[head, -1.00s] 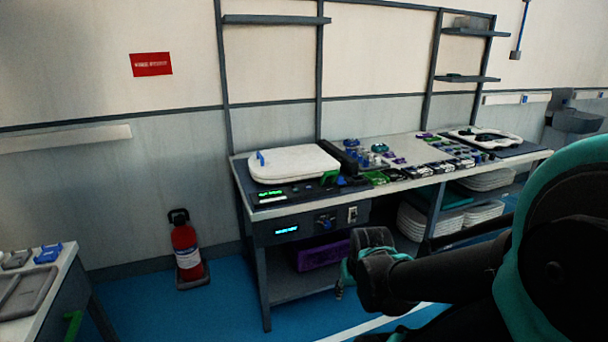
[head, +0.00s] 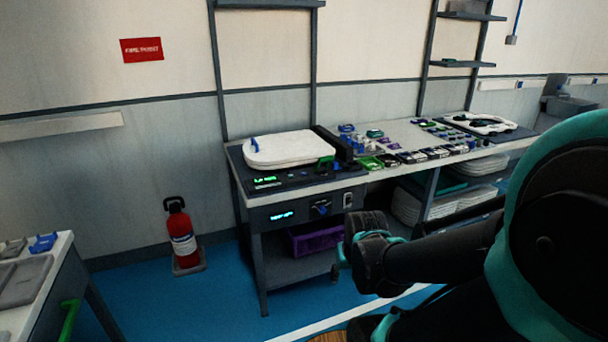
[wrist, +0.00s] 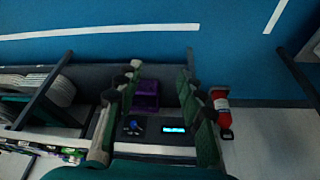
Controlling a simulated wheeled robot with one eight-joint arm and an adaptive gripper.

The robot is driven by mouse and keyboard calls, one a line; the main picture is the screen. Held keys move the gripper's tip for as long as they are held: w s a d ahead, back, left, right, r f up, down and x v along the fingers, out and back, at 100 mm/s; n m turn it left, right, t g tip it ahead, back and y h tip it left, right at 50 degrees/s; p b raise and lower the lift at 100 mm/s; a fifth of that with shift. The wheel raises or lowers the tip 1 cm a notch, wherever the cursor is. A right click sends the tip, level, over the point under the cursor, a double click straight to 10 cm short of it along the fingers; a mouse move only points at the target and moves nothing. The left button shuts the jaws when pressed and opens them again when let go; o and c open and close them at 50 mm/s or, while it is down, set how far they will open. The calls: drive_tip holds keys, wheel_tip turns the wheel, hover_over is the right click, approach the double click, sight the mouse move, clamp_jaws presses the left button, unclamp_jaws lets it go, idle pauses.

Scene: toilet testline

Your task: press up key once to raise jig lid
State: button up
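The jig's white lid (head: 290,149) lies flat on a dark base at the left end of the workbench in the head view. A strip with a green display (head: 266,181) runs along the base's front; its keys are too small to tell apart, so I cannot pick out the up key. Below is a front panel with a cyan display (head: 283,216), a blue knob (head: 320,207) and a pale switch (head: 347,200). My gripper (wrist: 160,70) is open and empty in the wrist view, its fingers apart. The front panel's display (wrist: 174,129) and knob (wrist: 133,127) show between the fingers.
A purple crate (head: 316,238) sits on the bench's lower shelf. A red fire extinguisher (head: 181,236) stands on the floor left of the bench. Another table (head: 58,250) is at the left edge. Blue floor (head: 215,300) is clear before the bench.

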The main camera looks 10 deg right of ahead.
clamp_jaws()
idle(1.2)
